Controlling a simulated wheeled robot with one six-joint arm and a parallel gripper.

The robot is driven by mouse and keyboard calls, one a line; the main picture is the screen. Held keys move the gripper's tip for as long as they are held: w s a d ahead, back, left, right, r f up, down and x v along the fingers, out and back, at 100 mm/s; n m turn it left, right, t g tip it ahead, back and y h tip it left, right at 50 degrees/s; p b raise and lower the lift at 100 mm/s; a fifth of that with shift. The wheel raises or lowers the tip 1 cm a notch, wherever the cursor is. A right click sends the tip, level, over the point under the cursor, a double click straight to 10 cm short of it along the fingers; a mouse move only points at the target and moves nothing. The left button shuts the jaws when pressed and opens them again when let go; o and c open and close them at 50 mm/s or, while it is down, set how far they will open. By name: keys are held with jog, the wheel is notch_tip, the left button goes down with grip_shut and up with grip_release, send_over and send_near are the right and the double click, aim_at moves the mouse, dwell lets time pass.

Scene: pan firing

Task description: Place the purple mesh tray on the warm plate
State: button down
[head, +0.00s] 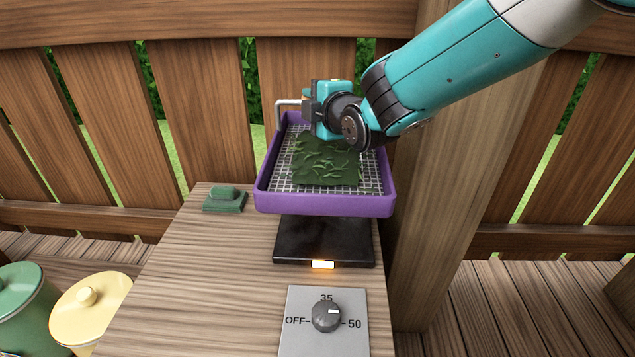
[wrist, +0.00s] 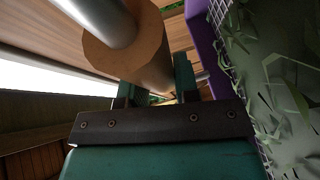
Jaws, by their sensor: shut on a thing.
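The purple mesh tray (head: 375,207) is in the head view, with a wire mesh floor, dark green leaves (head: 325,163) and a metal handle (head: 287,103) at its back left. My gripper (head: 308,104) is shut on that handle. In the wrist view my gripper (wrist: 158,85) has its fingers around a brown cylindrical handle grip (wrist: 128,45), and the tray's purple rim (wrist: 203,50) shows at the right. The black warm plate (head: 325,243) lies on the wooden counter. The tray appears raised over it and hides its back part. My arm hides the tray's back right.
A grey panel with a dial (head: 326,316) lies in front of the plate; the dial points near 35. A glowing orange light (head: 322,265) is on the plate's front edge. A green block (head: 225,199) sits left of the tray. A wooden post (head: 440,200) stands close on the right.

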notch_tip(320, 180, down, 14)
jog(key=b, duration=0.4)
jog(key=shift+f, duration=0.2)
jog(key=shift+f+b, duration=0.15)
jog(key=shift+b, duration=0.15)
jog(key=c, duration=0.8)
grip_release()
jog(key=shift+c, duration=0.2)
